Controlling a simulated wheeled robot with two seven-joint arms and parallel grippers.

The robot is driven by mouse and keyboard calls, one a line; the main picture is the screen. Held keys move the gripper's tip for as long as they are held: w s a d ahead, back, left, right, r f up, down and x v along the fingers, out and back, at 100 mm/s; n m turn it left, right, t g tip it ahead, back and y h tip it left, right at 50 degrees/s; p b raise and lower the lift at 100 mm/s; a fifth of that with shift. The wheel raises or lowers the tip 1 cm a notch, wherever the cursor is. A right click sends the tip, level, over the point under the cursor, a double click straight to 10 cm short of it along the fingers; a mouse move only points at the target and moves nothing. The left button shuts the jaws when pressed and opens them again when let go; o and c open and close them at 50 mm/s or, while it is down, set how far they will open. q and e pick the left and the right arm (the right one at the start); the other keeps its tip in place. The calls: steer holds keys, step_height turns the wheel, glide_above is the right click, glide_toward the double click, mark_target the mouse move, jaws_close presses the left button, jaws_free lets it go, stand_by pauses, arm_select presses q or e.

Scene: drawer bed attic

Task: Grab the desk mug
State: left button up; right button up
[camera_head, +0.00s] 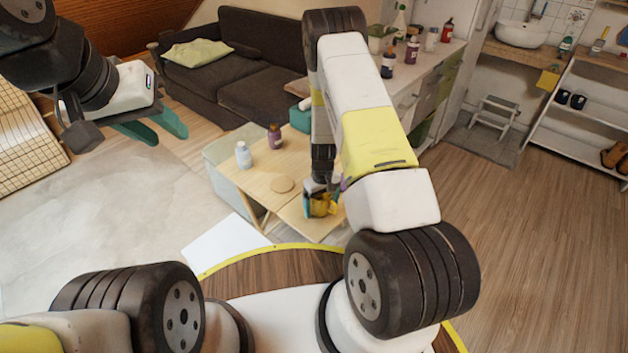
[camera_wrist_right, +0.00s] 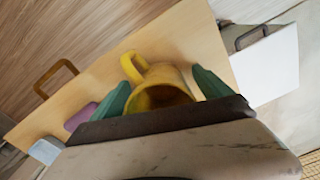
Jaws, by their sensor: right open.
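The yellow desk mug (camera_wrist_right: 160,90) lies between the two teal fingers of my right gripper (camera_wrist_right: 167,88) in the right wrist view, its mouth facing the camera and its handle toward the upper left. The fingers are open on either side of it; I cannot tell whether they touch it. In the head view, the mug (camera_head: 322,207) shows at the front edge of the low wooden table (camera_head: 255,165), partly hidden by my right gripper (camera_head: 318,190). My left gripper (camera_head: 155,127) is open and empty, raised over the floor at the left.
A white bottle (camera_head: 243,155), a dark bottle (camera_head: 274,137) and a round coaster (camera_head: 283,184) are on the table. A dark sofa (camera_head: 245,65) stands behind it. A counter with several bottles is at the back. The wood floor (camera_head: 530,220) at right is clear.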

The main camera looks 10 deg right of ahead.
steer(key=shift+c, duration=0.2)
steer(key=c, duration=1.6)
steer(key=shift+r, duration=0.1)
